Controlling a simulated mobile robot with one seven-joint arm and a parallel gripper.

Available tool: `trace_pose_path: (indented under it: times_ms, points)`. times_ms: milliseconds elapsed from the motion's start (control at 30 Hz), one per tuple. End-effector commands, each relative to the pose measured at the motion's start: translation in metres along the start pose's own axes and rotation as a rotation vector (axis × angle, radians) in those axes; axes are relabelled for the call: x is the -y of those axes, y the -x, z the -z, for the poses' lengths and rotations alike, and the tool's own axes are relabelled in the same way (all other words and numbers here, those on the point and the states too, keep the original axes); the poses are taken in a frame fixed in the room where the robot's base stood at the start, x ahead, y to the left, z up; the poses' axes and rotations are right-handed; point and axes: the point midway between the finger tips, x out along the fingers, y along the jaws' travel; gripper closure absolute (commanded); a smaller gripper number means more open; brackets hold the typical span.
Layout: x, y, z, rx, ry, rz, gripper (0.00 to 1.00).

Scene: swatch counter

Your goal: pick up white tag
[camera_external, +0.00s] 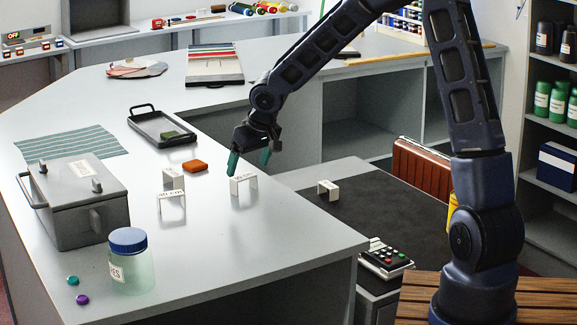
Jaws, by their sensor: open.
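Several white tags stand on the counter like small folded signs with dark print. One white tag (243,184) is just below and in front of my gripper (249,161). Another white tag (172,196) stands to its left, with a further white tag (172,177) just behind that one. One more white tag (328,188) stands on the dark surface to the right. My gripper hangs down with its two teal fingers apart and nothing visible between them. Its left fingertip looks close to the nearest tag; I cannot tell whether they touch.
An orange block (195,165) lies left of the gripper. A grey lidded box (75,207) and a blue-lidded jar (130,262) stand at the left front. The grey counter (270,235) is clear in front of the tags.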

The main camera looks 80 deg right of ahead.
Motion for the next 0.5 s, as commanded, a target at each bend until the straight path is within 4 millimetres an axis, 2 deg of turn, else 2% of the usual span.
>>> trace_pose_path:
  times_ms: [300,500]
  points:
    - [0.005,-0.037,-0.003,0.002,-0.001,0.001,0.15]
    - [0.005,-0.049,-0.002,0.001,0.000,0.000,0.15]
